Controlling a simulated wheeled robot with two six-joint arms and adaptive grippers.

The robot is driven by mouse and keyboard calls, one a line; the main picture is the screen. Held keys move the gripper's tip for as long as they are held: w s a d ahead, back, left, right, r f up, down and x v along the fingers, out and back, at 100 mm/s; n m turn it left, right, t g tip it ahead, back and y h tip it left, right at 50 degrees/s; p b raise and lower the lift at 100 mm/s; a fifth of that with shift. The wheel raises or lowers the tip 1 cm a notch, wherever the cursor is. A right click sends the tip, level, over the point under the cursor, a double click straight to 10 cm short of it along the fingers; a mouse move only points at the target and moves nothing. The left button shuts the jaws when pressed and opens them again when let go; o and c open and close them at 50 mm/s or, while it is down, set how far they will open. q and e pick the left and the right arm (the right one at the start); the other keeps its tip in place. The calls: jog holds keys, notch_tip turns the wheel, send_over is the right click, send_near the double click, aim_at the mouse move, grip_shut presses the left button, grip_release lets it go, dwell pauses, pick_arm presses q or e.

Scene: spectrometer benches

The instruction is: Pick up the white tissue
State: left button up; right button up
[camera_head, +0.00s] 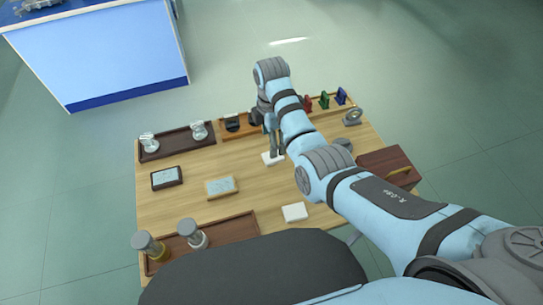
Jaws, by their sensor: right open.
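Two small white square pieces lie on the wooden table (205,205). One flat white piece (267,159) lies near the table's middle, directly below my right gripper (275,154). The other white piece (294,212) lies nearer the front and looks thicker, like a pad. I cannot tell for certain which is the tissue. My right gripper points down with open fingers just over or at the far white piece and partly covers it. I cannot tell if they touch. My left gripper is not in view.
A dark tray (177,143) with glass vessels stands at the back left. A front tray (238,227) holds capped jars. A brown box (388,163) stands right. Two small framed plates lie left of the gripper.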

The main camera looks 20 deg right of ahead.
jog(key=f+b, duration=0.1)
jog(key=f, duration=0.4)
jog(key=f+b, duration=0.1)
jog(key=f, duration=0.2)
jog(key=shift+w+f+b, duration=0.2)
jog(key=shift+w+b, duration=0.1)
jog(key=shift+b, duration=0.05)
jog(key=shift+s+r, duration=0.1)
jog(key=shift+r, duration=0.1)
jog(key=c, duration=0.9)
